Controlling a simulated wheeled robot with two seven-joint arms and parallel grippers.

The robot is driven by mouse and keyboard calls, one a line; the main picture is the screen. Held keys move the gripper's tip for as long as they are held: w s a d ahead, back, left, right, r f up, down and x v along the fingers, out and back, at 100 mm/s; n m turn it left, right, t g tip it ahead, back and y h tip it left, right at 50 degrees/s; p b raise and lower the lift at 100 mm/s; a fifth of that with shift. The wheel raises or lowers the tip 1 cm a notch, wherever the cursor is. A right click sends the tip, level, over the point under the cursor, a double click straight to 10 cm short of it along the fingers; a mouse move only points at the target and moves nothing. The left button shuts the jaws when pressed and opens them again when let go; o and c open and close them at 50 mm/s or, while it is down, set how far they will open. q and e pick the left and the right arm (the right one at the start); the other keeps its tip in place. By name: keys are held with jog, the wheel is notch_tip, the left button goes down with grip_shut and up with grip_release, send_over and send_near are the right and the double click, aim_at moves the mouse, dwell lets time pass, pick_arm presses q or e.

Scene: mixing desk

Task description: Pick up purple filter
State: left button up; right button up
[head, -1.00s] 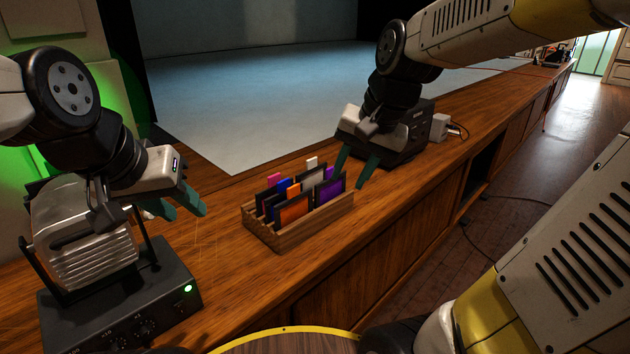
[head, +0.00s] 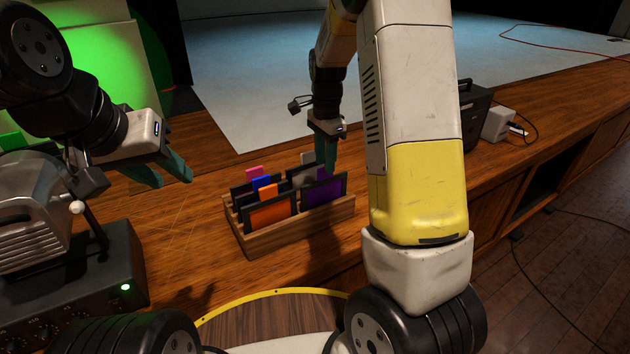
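The purple filter (head: 323,195) is a purple sheet in a dark frame. It stands upright in the right front part of the wooden rack (head: 290,235), beside an orange filter (head: 271,215). My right gripper (head: 327,166) points down at the top edge of the purple filter, its teal fingers overlapping that edge in the picture. I cannot tell whether they touch it or how far apart they are. My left gripper (head: 173,181) is open and empty, in the air to the left of the rack.
Pink (head: 254,172), blue (head: 261,183) and grey (head: 302,177) filters also stand in the rack. A black box with a green light (head: 80,290) is at lower left. A dark unit (head: 477,115) and white box (head: 498,124) stand right of my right arm.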

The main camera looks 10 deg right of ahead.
aim_at(325, 179)
jog(key=f, duration=0.4)
jog(key=s+f, duration=0.1)
jog(key=f, duration=0.1)
jog(key=shift+a+f, duration=0.1)
grip_shut()
dwell(1.2)
